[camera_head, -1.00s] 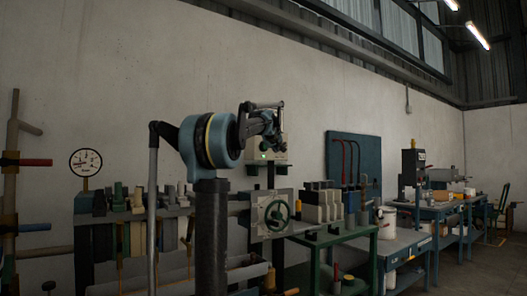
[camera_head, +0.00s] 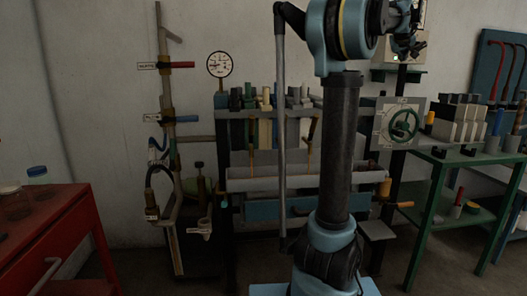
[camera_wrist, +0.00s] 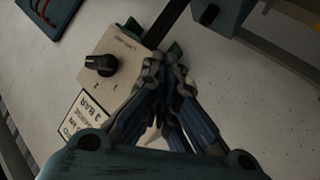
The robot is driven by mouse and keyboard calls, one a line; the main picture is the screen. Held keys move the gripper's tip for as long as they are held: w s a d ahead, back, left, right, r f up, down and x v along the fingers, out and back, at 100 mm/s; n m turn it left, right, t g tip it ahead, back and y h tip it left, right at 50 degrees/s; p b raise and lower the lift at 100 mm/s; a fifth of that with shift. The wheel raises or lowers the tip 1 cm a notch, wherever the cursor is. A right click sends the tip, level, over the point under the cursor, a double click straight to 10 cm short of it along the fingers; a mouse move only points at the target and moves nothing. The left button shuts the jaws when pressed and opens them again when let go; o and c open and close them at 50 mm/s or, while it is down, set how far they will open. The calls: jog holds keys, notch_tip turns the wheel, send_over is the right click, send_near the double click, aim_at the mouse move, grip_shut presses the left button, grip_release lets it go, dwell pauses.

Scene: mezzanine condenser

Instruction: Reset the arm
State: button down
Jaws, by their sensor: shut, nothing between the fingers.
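My gripper (camera_wrist: 163,62) is shut and empty in the wrist view, its fingertips touching each other. In the head view my gripper (camera_head: 408,46) is small and dark at the upper right, held high beside the blue elbow joint of my raised arm. Behind the fingertips in the wrist view is a pale control box (camera_wrist: 118,66) with a black knob (camera_wrist: 100,66). The fingers hide part of this box, and I cannot tell the gap between them.
A red table (camera_head: 60,225) with jars stands at the left. A pipe stand (camera_head: 168,130) and a pressure gauge (camera_head: 220,64) stand near the wall. A handwheel panel (camera_head: 399,124) and green table (camera_head: 440,160) are at the right. A paper label (camera_wrist: 85,115) shows in the wrist view.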

jog(key=s+a+f+n+g+y, duration=0.1)
jog(key=s+a+f+g+y, duration=0.15)
jog(key=s+a+f, duration=0.75)
jog(key=s+a+f+n+g+y, duration=0.1)
jog(key=a+f+y, duration=0.3)
jog(key=a+f, duration=1.4)
jog(key=s+a+f+g, duration=0.2)
jog(key=s+a+f, duration=0.4)
jog(key=s+f, duration=0.3)
jog(key=s+a+f+g+y, duration=0.1)
jog(key=s+a+f, duration=0.5)
jog(key=s+f, duration=0.3)
jog(key=s+a+f+g, duration=0.2)
jog(key=s+a+f, duration=0.4)
jog(key=s+f, duration=0.3)
jog(key=shift+s+a+g, duration=0.15)
jog(key=shift+s+g, duration=0.2)
jog(key=shift+s, duration=0.15)
jog(key=shift+y, duration=0.25)
